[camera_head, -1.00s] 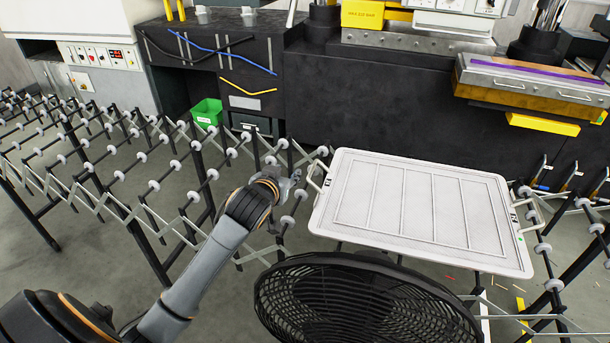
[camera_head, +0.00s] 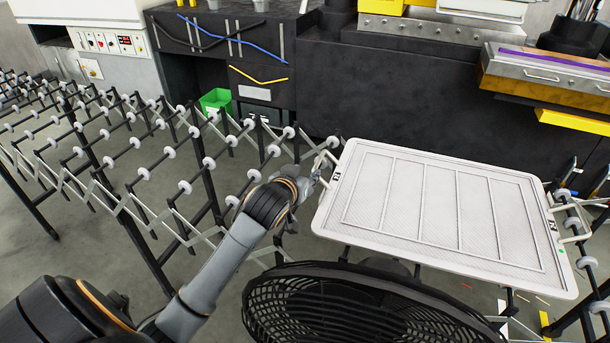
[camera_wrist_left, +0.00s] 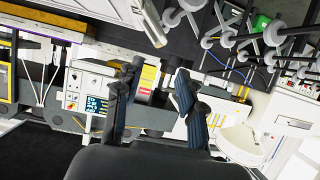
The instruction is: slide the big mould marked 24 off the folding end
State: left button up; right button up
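The big mould (camera_head: 440,205) is a white, flat rectangular tray with ribbed panels and small dark tags at both ends; their number is too small to read. It lies on the folding roller conveyor at the right, with a loop handle on its left end and another on its right end. My left gripper (camera_head: 318,177) is close beside the left handle (camera_head: 326,160); I cannot tell whether they touch. In the left wrist view its two dark fingers (camera_wrist_left: 157,95) are apart with nothing between them. A white bar (camera_wrist_left: 152,25) shows beyond them. My right gripper is out of view.
Empty folding conveyor with white rollers (camera_head: 141,173) spreads across the left. A black round fan (camera_head: 350,310) stands in front of the mould. A dark machine (camera_head: 400,100) and a green bin (camera_head: 215,102) are behind. A steel-and-wood block with a yellow part (camera_head: 572,122) stands at right.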

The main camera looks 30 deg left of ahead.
aim_at(317, 163)
pick_arm(q)
jog(key=p+x, duration=0.1)
jog(key=x, duration=1.2)
jog(key=shift+w+a+f, duration=0.1)
jog(key=shift+w, duration=0.25)
grip_shut()
